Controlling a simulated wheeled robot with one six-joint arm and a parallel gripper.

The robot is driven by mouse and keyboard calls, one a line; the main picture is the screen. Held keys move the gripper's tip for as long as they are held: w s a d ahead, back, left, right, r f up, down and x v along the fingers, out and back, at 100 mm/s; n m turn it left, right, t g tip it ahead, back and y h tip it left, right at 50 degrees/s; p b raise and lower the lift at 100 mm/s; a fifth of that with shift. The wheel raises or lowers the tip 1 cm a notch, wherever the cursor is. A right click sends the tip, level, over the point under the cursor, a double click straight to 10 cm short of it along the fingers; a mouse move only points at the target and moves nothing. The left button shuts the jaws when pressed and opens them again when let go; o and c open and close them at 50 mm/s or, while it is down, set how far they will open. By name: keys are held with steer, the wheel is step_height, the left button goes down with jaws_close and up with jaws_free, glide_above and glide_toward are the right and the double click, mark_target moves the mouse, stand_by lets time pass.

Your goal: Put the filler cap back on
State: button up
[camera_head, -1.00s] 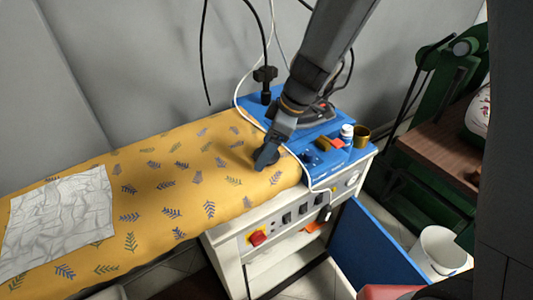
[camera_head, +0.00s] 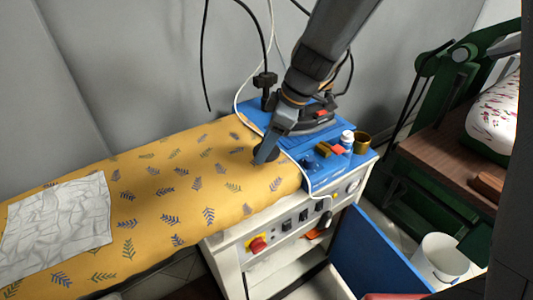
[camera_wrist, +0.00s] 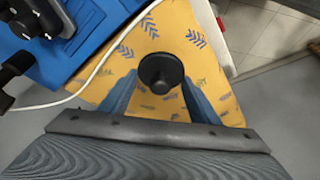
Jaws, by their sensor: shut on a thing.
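A black round cap with a raised knob (camera_wrist: 161,72) sits between my two blue fingers in the wrist view. My gripper (camera_wrist: 159,84) is shut on it. In the head view my gripper (camera_head: 264,153) is over the right end of the yellow leaf-print ironing board (camera_head: 170,190), beside the blue machine top (camera_head: 315,170). The cap (camera_head: 257,154) shows there as a dark shape, partly hidden by the fingers. Its gap above the cloth is hard to judge.
An iron (camera_head: 318,118) stands at the back of the blue top. An orange-red block (camera_head: 337,149), a white bottle (camera_head: 347,138) and a brass cup (camera_head: 362,142) are at its right. A white cable (camera_head: 290,155) crosses the board's edge. A blue door (camera_head: 370,255) hangs open below.

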step_height(320, 180, up, 6)
steer(key=shift+w+f+b, duration=0.1)
steer(key=shift+f+b, duration=0.1)
steer(key=shift+b, duration=0.25)
steer(key=shift+w+d+r, duration=0.2)
steer(key=shift+d+r, duration=0.05)
steer(key=w+d+f+m+t+h+p, duration=0.15)
steer(key=w+d+m, duration=0.35)
steer(key=d, duration=0.5)
steer(key=w+d+f+m+t+p, duration=0.1)
steer(key=w+d+f+m, duration=0.15)
steer(key=w+d, duration=0.55)
steer(key=w+d+f+m+t+h+p, duration=0.1)
steer(key=w+d+m, duration=0.3)
steer(key=d, duration=0.8)
steer(key=shift+m, duration=0.25)
steer(key=shift+s+f+b, duration=0.2)
steer(key=shift+f+b, duration=2.05)
steer(key=shift+f, duration=0.75)
steer(key=shift+f+b, duration=0.15)
steer(key=shift+b, duration=0.9)
steer(key=o, duration=1.6)
